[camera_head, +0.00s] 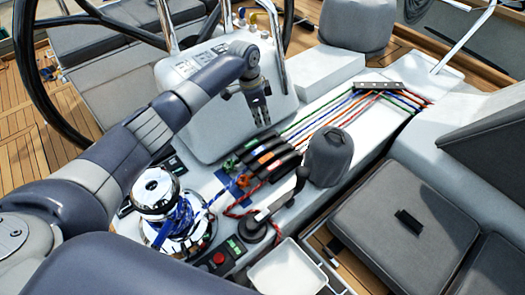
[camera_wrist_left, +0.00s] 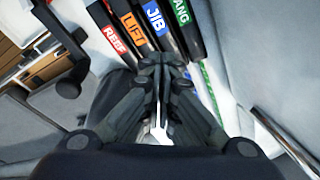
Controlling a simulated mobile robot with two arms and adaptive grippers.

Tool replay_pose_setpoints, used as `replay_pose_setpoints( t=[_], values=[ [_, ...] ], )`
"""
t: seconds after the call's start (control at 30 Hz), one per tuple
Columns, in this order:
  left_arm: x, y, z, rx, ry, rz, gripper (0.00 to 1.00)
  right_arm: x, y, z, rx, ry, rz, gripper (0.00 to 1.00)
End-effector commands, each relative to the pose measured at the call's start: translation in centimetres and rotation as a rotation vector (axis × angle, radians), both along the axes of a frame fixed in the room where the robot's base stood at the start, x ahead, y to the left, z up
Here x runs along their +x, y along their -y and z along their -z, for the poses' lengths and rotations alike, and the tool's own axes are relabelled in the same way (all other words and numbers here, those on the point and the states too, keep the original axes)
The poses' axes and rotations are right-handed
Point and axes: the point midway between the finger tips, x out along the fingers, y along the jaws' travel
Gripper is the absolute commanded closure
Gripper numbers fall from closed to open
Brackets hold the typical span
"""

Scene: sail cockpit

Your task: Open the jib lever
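The jib lever (camera_wrist_left: 156,19), a black handle with a blue JIB label, shows at the top of the left wrist view. It sits between the orange LIFT lever (camera_wrist_left: 133,27) and the green VANG lever (camera_wrist_left: 182,14). In the head view the row of black levers (camera_head: 268,152) lies flat side by side on the white console. My left gripper (camera_head: 259,108) hangs above and behind this row, pointing down, apart from the levers. In the left wrist view its fingertips (camera_wrist_left: 163,62) are together with nothing seen between them, just below the JIB lever in the picture. My right gripper is out of view.
The red REEF lever (camera_wrist_left: 115,38) is beside LIFT. A chrome winch (camera_head: 160,195) with blue rope, a black control handle (camera_head: 285,195) and a dark grey covered winch (camera_head: 328,155) stand near the levers. The steering wheel and white pedestal (camera_head: 195,120) are behind.

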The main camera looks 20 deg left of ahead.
Motion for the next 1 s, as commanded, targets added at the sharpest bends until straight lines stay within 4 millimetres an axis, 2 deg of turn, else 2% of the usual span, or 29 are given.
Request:
replay_pose_setpoints(
  t=[0.27, 0.57, 1.0],
  values=[
    [0.1, 0.1, 0.0, 0.0, 0.0, 0.0, 1.0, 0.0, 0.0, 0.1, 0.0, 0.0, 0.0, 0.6],
    [1.6, 1.0, -0.2, 0.0, 0.0, 0.001, 1.0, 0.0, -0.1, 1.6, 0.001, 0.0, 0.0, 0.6],
    [1.9, 1.2, -0.4, 0.0, 0.0, 0.001, 1.0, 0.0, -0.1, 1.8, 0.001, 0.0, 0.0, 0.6]
  ],
)
